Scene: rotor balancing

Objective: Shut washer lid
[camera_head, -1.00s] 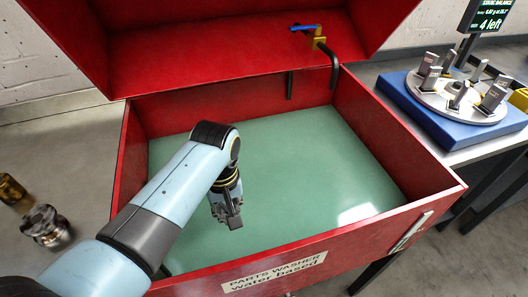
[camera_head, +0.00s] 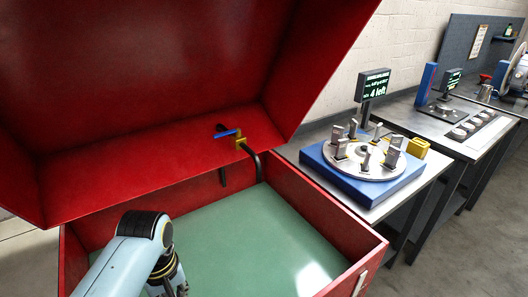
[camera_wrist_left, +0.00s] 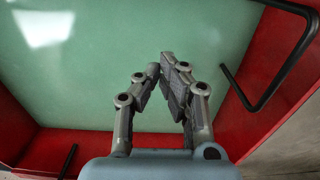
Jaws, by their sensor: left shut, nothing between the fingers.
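The red washer lid (camera_head: 150,90) stands raised open above the red washer tub (camera_head: 330,220) in the head view. The tub's pale green bottom (camera_head: 250,235) is bare where it shows. My left arm reaches over the tub from the lower left; its gripper is mostly cut off at the bottom edge there. In the left wrist view my left gripper (camera_wrist_left: 163,62) is shut and empty, over the green bottom (camera_wrist_left: 110,60). A dark bent rod (camera_wrist_left: 285,60) is beside it at the right. My right gripper is not in view.
A blue-handled yellow valve (camera_head: 239,142) with a dark spout sits at the lid's lower edge. Right of the washer, a bench carries a blue balancing stand (camera_head: 360,185) with a rotor disc (camera_head: 364,158) and a screen (camera_head: 373,85). A second bench stands farther right.

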